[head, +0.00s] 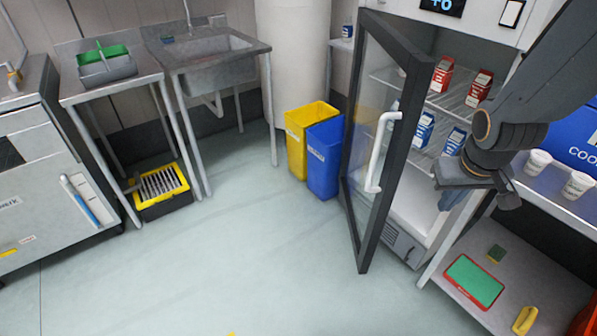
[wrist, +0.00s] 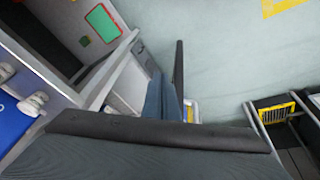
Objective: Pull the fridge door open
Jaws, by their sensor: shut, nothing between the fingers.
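The fridge door (head: 401,140), a glass panel in a dark frame, stands swung well open in the head view. The open fridge shows wire shelves with red cartons (head: 442,75) and blue cartons (head: 424,128). My gripper (head: 452,197) is shut and empty, in front of the fridge opening, right of the door and apart from the handle. In the wrist view my fingers (wrist: 163,100) are together beside a dark upright edge that looks like the door (wrist: 179,65). The exact gap to the door cannot be told.
A yellow bin (head: 296,145) and a blue bin (head: 324,158) stand left of the door. A low shelf (head: 452,292) with a green-and-red tray (head: 474,281) is at the right, below a counter with white cups (head: 538,162). The floor (head: 240,260) in front is clear.

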